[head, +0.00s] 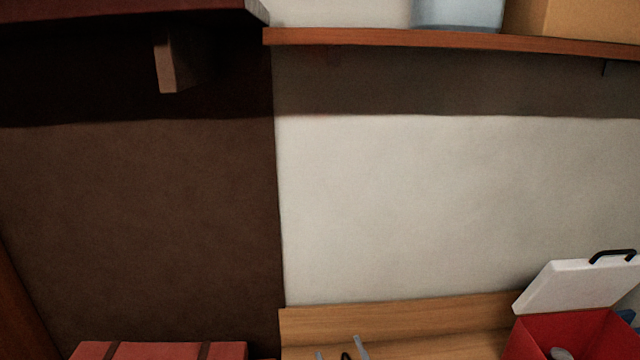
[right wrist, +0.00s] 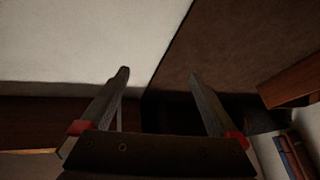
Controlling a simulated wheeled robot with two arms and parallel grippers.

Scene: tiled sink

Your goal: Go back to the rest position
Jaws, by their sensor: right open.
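My right gripper (head: 341,350) shows at the bottom edge of the head view, only its fingertips visible, in front of the wooden counter. In the right wrist view my right gripper (right wrist: 158,75) is open, its two dark fingers apart with nothing between them. It points toward the wall, where the pale part meets the brown part. My left gripper is not in the head view.
A wooden counter (head: 400,317) runs along the lower wall. A red cooler box (head: 585,328) with its white lid (head: 577,287) raised stands at lower right. A red slatted object (head: 165,350) is at lower left. A wooden shelf (head: 450,40) holds a box (head: 580,18).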

